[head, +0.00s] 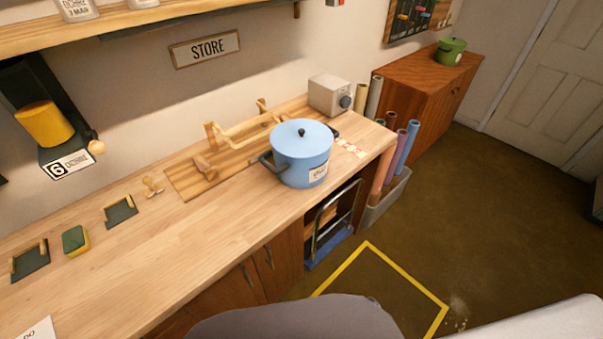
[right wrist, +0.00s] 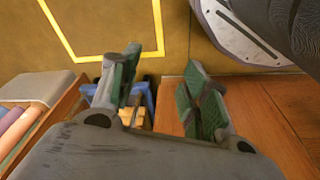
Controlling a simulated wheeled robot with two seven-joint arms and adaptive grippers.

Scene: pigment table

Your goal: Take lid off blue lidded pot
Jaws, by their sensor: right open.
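The blue lidded pot (head: 300,158) stands upright on the wooden counter, near its right end. Its blue lid (head: 300,138) sits on top with a dark round knob (head: 301,132). The pot has dark side handles and a paper label on its front. My right gripper (right wrist: 165,95) shows only in the right wrist view, with its two green-padded fingers apart and nothing between them. That view looks down past the cabinet front to the floor, and the pot is not in it. My left gripper is not in either view.
A wooden rack (head: 240,130) stands behind the pot, and a grey box with a dial (head: 330,95) is at the back right. A sponge (head: 75,240) lies at the left. A bin of rolls (head: 385,200) stands beyond the counter's right end. The counter (head: 200,240) left of the pot is mostly clear.

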